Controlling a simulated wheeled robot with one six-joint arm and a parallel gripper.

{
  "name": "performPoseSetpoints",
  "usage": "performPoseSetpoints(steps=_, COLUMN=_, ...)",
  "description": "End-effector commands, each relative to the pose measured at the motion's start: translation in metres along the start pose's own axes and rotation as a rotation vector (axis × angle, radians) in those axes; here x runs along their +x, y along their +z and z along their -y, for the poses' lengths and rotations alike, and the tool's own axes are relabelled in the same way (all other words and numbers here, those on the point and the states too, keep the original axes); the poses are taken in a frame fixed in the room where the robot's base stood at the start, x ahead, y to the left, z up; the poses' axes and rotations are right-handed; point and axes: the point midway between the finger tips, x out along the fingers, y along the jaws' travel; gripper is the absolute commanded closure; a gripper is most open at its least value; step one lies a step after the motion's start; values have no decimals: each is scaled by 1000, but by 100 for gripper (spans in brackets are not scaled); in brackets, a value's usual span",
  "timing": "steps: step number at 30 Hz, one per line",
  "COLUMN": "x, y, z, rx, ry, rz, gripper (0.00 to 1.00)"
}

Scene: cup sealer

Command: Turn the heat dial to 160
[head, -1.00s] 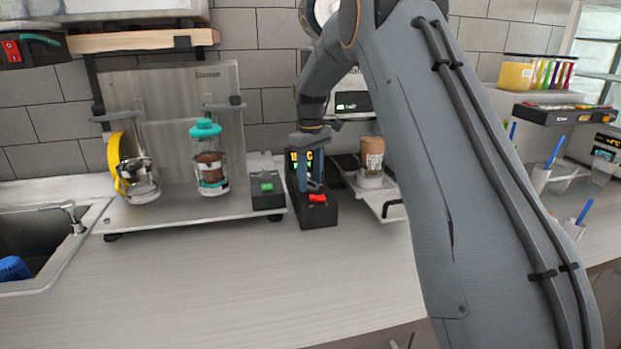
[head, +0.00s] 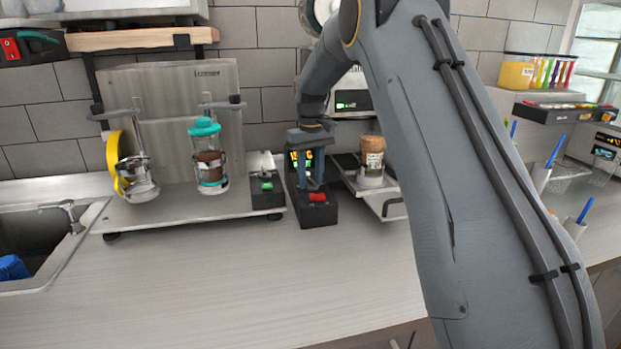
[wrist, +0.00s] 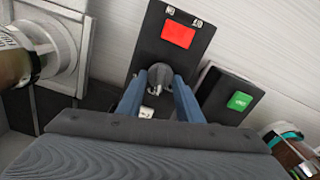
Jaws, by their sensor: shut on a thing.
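The black control box (head: 318,217) of the sealer stands on the counter in the middle of the head view. It has a red switch (head: 318,197) on its front part and a lit display (head: 300,160) behind, which my gripper partly covers and whose digits I cannot read. In the wrist view, the red switch (wrist: 178,34) is above the dial. The grey heat dial (wrist: 160,76) sits between my fingers. My gripper (wrist: 160,84) points down at the box and is shut on the dial. The dial's setting cannot be read.
A smaller black box with a green switch (head: 267,185) stands just left, on a platform (head: 180,210) with two glass vessels. A cork-topped jar (head: 371,165) stands on a scale-like tray to the right. The front counter (head: 220,280) is clear.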

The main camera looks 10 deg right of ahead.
Motion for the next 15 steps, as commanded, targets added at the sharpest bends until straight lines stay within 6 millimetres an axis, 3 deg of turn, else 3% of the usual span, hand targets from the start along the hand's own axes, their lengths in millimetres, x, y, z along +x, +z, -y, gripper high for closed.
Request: performPoseSetpoints(steps=15, x=-1, y=-1, z=-1, rx=214, ry=0, rz=-3, gripper=90)
